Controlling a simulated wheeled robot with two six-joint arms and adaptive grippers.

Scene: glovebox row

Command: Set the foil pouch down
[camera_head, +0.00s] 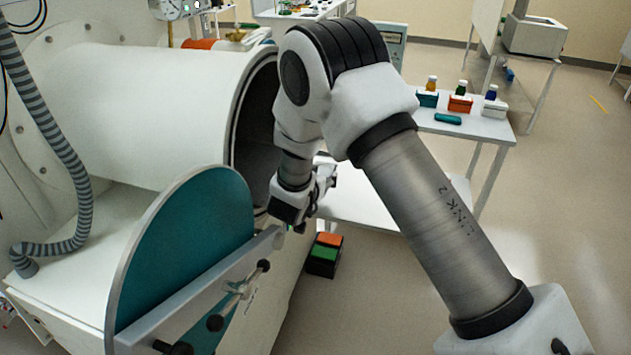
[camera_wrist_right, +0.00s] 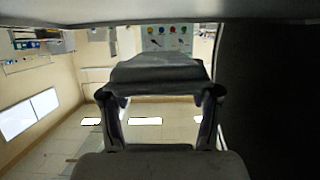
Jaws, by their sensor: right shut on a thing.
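My right gripper (camera_head: 322,182) is beside the mouth of the white cylindrical chamber (camera_head: 160,105) in the head view, largely masked by its own wrist. In the right wrist view its two fingers (camera_wrist_right: 160,100) are shut on a dark grey, flat-looking piece, the foil pouch (camera_wrist_right: 158,74), which spans between the fingertips. I cannot make out the pouch in the head view. The pouch appears clear of any surface in the wrist view, though what lies beyond it is partly hidden. My left gripper is not in view.
The round teal door (camera_head: 185,255) with its bar and handle stands open in front of the chamber.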

